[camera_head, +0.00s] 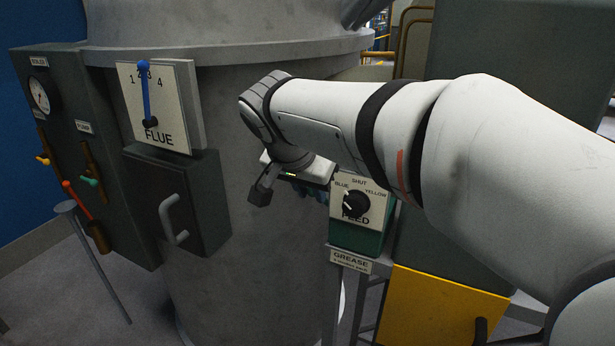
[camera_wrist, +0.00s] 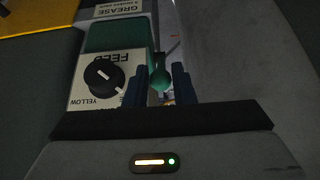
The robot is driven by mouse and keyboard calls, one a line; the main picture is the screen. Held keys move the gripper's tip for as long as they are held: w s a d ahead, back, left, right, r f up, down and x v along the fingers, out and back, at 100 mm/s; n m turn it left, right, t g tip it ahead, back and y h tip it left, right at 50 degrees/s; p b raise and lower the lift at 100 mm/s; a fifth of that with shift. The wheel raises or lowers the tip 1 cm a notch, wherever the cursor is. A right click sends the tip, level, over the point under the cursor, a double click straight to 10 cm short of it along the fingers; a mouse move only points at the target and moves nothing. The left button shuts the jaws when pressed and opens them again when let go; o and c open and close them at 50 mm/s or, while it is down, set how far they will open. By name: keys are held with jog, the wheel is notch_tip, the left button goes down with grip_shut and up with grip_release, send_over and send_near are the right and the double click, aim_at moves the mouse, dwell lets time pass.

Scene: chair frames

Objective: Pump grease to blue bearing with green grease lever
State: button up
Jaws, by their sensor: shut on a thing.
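The green grease lever (camera_wrist: 161,80) has a round green knob, which sits between the two blue fingers of my gripper (camera_wrist: 163,72) in the wrist view. The gripper is shut on it. In the head view my wrist and arm hide the lever and most of the fingers. The lever is beside the green grease pump box (camera_head: 355,240), which bears a white FEED plate (camera_head: 378,211) marked BLUE, SHUT and YELLOW. The black feed dial (camera_head: 356,204) has its white pointer turned toward BLUE, and also shows upside down in the wrist view (camera_wrist: 102,74). I cannot identify the blue bearing.
A large grey cylinder (camera_head: 255,240) stands behind my wrist. To the left are a FLUE plate (camera_head: 178,100) with a blue lever, a dark box door (camera_head: 200,205) with a handle, and a BOILER panel (camera_head: 70,110). A yellow panel (camera_head: 440,305) is below my arm.

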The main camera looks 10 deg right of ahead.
jog(key=shift+s+a+f, duration=0.1)
jog(key=shift+f, duration=0.05)
jog(key=shift+w+d+r+p, duration=0.2)
jog(key=shift+r+p, duration=0.1)
jog(key=shift+r, duration=0.05)
jog(key=w+d+r+p, duration=0.2)
jog(key=w+r, duration=0.1)
jog(key=shift+w+d, duration=0.4)
jog(key=shift+w, duration=0.1)
jog(key=shift+r, duration=0.15)
